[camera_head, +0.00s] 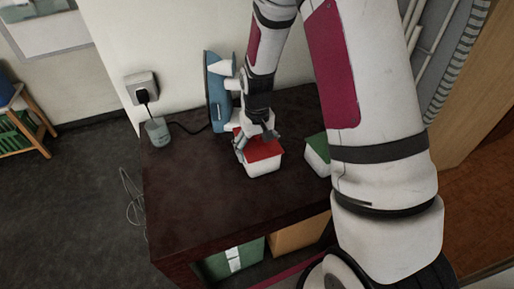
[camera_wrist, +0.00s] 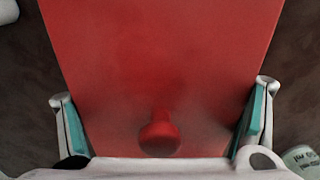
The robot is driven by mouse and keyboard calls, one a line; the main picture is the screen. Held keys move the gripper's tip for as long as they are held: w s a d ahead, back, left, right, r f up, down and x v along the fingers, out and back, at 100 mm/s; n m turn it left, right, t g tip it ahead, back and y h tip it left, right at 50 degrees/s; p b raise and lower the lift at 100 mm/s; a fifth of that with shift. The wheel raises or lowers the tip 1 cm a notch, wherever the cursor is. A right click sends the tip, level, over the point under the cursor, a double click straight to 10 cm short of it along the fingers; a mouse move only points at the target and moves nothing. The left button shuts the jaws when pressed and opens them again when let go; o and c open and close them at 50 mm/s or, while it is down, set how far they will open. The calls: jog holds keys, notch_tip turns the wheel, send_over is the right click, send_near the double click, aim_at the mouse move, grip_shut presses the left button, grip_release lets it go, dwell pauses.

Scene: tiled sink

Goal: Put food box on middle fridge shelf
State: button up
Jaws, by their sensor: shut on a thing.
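A food box with a red lid and white body (camera_head: 264,166) stands on or just above the dark tabletop; I cannot tell whether it touches. My gripper (camera_head: 257,139) is over its lid from above. In the wrist view the red lid (camera_wrist: 160,60) with its round knob fills the middle. The gripper's two teal-padded fingers (camera_wrist: 160,118) are at opposite sides of the box, shut on it. A second box with a green lid (camera_head: 317,149) stands to the right, partly hidden by my arm. No fridge shelf is in view.
The dark table (camera_head: 190,205) is clear at its front left. A blue and white appliance (camera_head: 217,95) stands just behind the gripper. A grey cup (camera_head: 157,131) is at the left back edge, near a wall socket (camera_head: 142,87) with a black cord. Boxes sit under the table.

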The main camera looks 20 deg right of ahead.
jog(key=o, duration=1.6)
jog(key=shift+f, duration=0.1)
jog(key=shift+c, duration=0.2)
